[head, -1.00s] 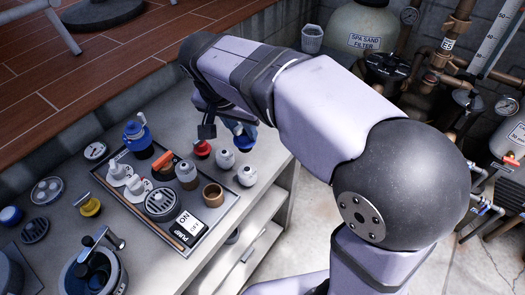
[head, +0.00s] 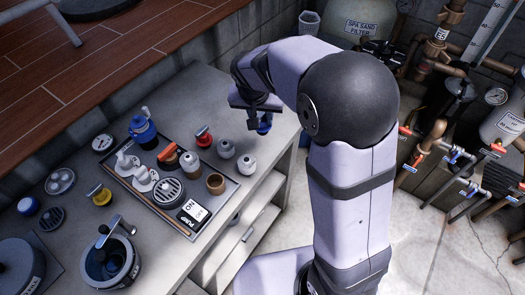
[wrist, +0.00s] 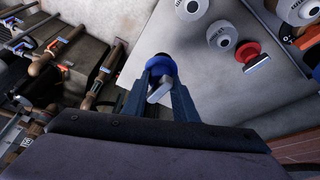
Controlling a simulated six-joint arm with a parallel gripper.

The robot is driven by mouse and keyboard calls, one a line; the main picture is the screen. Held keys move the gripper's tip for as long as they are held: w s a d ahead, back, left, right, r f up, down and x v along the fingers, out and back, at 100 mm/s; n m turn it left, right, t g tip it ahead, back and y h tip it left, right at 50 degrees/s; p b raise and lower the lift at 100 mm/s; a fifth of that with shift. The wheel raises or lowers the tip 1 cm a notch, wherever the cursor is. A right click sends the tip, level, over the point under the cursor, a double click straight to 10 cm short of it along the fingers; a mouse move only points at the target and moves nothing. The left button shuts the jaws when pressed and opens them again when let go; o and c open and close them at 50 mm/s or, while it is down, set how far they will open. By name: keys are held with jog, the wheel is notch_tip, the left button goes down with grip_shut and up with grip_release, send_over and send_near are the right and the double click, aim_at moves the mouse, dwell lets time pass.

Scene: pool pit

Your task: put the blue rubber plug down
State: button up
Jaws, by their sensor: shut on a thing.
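The blue rubber plug (head: 264,127) is held in my gripper (head: 262,116) in the head view, over the right end of the bench top, clear of the tray. In the wrist view, the plug (wrist: 161,68) sits between the two fingers of my gripper (wrist: 159,84), with a pale, rounded part showing below the blue. The fingers are shut on it. I cannot tell whether its lower end touches the bench (head: 225,82). My arm hides part of the gripper.
A pot-like container (head: 108,262) stands front left. Bench space around the plug looks bare; the bench edge is close on its right.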

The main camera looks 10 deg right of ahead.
aim_at(262, 129)
jog(key=shift+f+p, duration=0.6)
jog(key=shift+f, duration=4.4)
jog(key=shift+f, duration=0.2)
jog(key=o, duration=1.1)
jog(key=shift+r, duration=0.1)
jog(key=shift+r, duration=0.25)
jog(key=b+v, duration=0.1)
jog(key=v, duration=1)
jog(key=shift+s+r, duration=0.15)
jog(key=shift+r, duration=0.2)
jog(key=s+d+f+n+g, duration=0.1)
jog(key=s+d+f, duration=0.1)
jog(key=s, duration=0.4)
jog(key=s+d+f+n+g+y, duration=0.1)
jog(key=s+d+f, duration=0.1)
jog(key=s, duration=0.5)
jog(key=s+d+f+n+g+y, duration=0.1)
jog(key=s+d+f+n+g, duration=0.1)
jog(key=s, duration=0.5)
jog(key=shift+f, duration=0.2)
